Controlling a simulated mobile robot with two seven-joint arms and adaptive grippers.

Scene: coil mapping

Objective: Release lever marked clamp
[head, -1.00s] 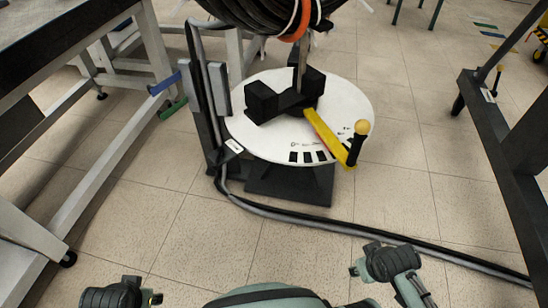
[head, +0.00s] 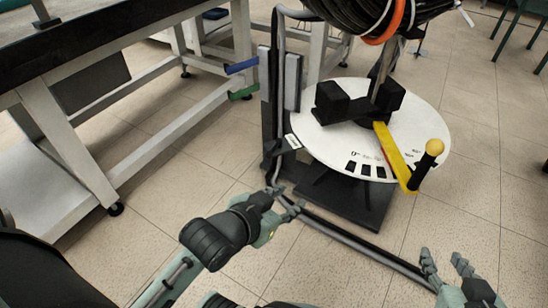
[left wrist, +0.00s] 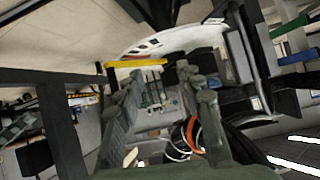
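A blue lever (head: 241,67) and a green lever (head: 243,92) stick out to the left from the dark upright post (head: 270,110) beside the round white table (head: 325,145). No lever's marking is readable, so I cannot tell which is marked clamp. My left gripper (head: 284,202) is open and empty, in front of and below the levers, apart from them. Its spread fingers show in the left wrist view (left wrist: 162,88). My right gripper (head: 446,263) is open and empty at lower right.
A yellow arm with a yellow-topped handle (head: 398,157) lies over the white table's front edge. A coil of black cable (head: 375,15) hangs above it. A workbench (head: 95,45) with white legs stands at left. Open floor lies between.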

